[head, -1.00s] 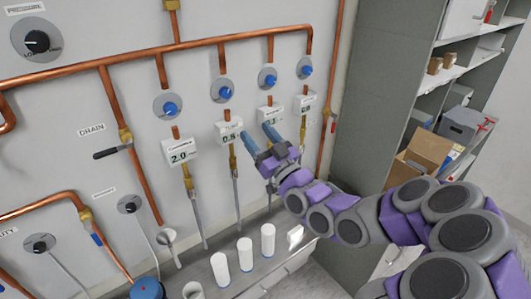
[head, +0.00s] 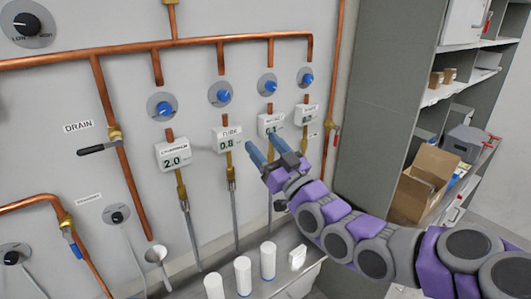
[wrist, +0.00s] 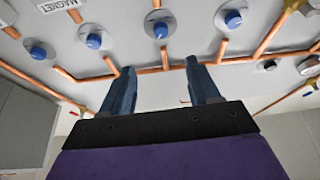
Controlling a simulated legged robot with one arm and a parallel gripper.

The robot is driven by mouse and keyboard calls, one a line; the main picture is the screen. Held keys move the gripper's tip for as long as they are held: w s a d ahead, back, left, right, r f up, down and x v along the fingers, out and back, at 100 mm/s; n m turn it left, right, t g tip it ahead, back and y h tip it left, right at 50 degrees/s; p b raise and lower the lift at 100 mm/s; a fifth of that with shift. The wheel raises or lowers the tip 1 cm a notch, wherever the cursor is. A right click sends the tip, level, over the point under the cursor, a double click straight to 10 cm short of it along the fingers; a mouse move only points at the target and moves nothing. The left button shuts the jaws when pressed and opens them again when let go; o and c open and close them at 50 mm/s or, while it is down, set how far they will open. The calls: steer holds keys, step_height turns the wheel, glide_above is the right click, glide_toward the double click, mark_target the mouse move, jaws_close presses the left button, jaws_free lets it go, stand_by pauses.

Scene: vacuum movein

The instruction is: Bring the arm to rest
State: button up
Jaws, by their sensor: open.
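My gripper (head: 261,149) is open and empty, with two blue fingers pointing up and left toward the wall panel. It is in front of the third and second small white gauge boxes from the left, partly overlapping the 0.1-type box (head: 270,124). In the wrist view the two fingers (wrist: 158,80) stand apart with nothing between them. My purple and grey arm stretches from the lower right to the panel. I cannot tell whether the fingers touch the panel.
The panel carries copper pipes (head: 130,53), blue knobs (head: 161,107) and a 2.0 gauge box (head: 174,154). White cylinders (head: 243,275) stand on a ledge below. A grey shelf (head: 375,110) with a cardboard box (head: 425,182) is at the right. Open floor shows at the far right.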

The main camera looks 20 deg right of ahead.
stand_by(0.4)
steer(key=a+f+g+h, duration=0.1)
steer(key=a+f+g, duration=0.45)
steer(key=f, duration=0.45)
steer(key=s+f+g+h, duration=0.3)
steer(key=s+f+g, duration=0.3)
steer(key=s+f, duration=0.25)
steer(key=s+f+m+g+h, duration=0.1)
steer(key=s+g, duration=0.4)
steer(key=s, duration=0.9)
steer(key=s+f+m+g+h, duration=0.2)
steer(key=s+g, duration=0.4)
steer(key=s, duration=0.9)
steer(key=shift+f+m, duration=0.6)
steer(key=shift+m, duration=0.1)
steer(key=shift+g, duration=0.25)
